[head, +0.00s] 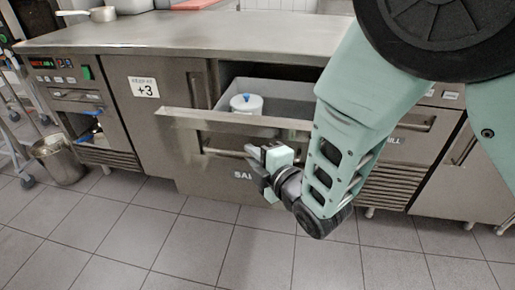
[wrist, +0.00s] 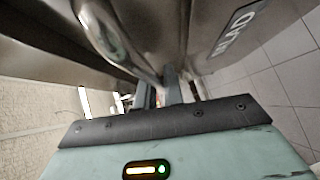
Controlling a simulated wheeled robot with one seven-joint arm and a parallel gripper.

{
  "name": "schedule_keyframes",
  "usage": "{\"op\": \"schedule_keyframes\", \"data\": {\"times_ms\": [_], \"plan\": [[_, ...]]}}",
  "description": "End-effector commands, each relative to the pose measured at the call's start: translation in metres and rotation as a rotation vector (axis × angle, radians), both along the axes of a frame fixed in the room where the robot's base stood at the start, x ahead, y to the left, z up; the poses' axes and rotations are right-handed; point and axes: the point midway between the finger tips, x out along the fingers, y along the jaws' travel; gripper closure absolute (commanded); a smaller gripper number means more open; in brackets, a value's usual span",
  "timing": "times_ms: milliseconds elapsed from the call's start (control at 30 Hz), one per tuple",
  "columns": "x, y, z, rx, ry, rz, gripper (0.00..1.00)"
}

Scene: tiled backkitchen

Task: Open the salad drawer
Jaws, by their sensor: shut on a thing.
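The salad drawer (head: 200,170) is a steel drawer in the counter's middle, its label partly hidden by my gripper. It stands pulled out, with its inside showing behind the front's top edge. The label also shows in the wrist view, on the drawer front (wrist: 205,30). Its bar handle (head: 225,153) runs across the front. My gripper (head: 258,158) is at the right part of the handle, shut on it. In the wrist view, my fingers (wrist: 172,88) close near the drawer front, and the grip itself is partly hidden.
A white tub (head: 246,104) with a blue-marked lid stands inside the drawer. A closed door marked +3 (head: 145,88) is to the left. A metal bin (head: 60,160) stands on the floor at far left. The tiled floor (head: 200,240) in front is clear.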

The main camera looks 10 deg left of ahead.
Motion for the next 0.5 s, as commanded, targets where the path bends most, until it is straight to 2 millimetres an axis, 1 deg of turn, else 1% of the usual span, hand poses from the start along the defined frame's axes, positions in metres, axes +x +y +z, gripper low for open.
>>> {"op": "schedule_keyframes", "data": {"times_ms": [100, 200, 500], "plan": [[-0.009, 0.000, -0.002, -0.003, 0.002, -0.001, 1.00], [-0.013, 0.000, -0.001, -0.002, 0.001, -0.002, 1.00], [-0.016, -0.001, -0.001, -0.003, 0.001, -0.003, 1.00]]}}
